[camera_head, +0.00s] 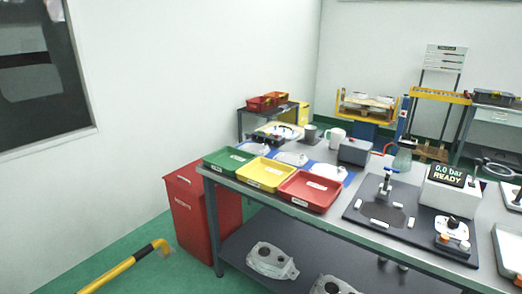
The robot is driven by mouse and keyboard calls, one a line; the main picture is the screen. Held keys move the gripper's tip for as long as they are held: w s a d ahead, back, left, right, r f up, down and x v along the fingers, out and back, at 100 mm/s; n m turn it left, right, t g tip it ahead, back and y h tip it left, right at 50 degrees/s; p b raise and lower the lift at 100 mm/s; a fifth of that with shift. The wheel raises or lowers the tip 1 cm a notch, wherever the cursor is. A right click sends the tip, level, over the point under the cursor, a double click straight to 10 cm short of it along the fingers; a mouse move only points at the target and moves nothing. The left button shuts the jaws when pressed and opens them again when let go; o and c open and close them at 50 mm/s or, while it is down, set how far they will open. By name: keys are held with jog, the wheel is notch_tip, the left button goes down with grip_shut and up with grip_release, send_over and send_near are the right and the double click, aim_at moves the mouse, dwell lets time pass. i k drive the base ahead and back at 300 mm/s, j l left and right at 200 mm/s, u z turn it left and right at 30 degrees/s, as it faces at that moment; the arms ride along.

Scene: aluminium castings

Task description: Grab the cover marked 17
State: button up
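Three grey metal castings lie in a row on blue mats on the workbench, behind the coloured trays: a left one (254,148), a middle one (290,158) and a right one (327,171). Two larger castings sit on the bench's lower shelf, one at the left (272,261) and one (333,286) cut off by the bottom edge. I cannot read a 17 on any of them, so I cannot tell which is the cover. My gripper is not in view.
Green (228,161), yellow (264,175) and red (309,191) trays line the bench's front left edge. A dark test fixture (392,226) and a display reading "0.0 bar READY" (450,175) stand right. A red bin (190,213) and a yellow bar (112,274) are at left.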

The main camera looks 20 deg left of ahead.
aim_at(339, 174)
jog(key=i+j+u, duration=0.2)
jog(key=i+j, duration=0.2)
jog(key=i+j+u, duration=0.25)
jog(key=i, duration=0.3)
jog(key=i+j+u, duration=0.2)
jog(key=i, duration=0.3)
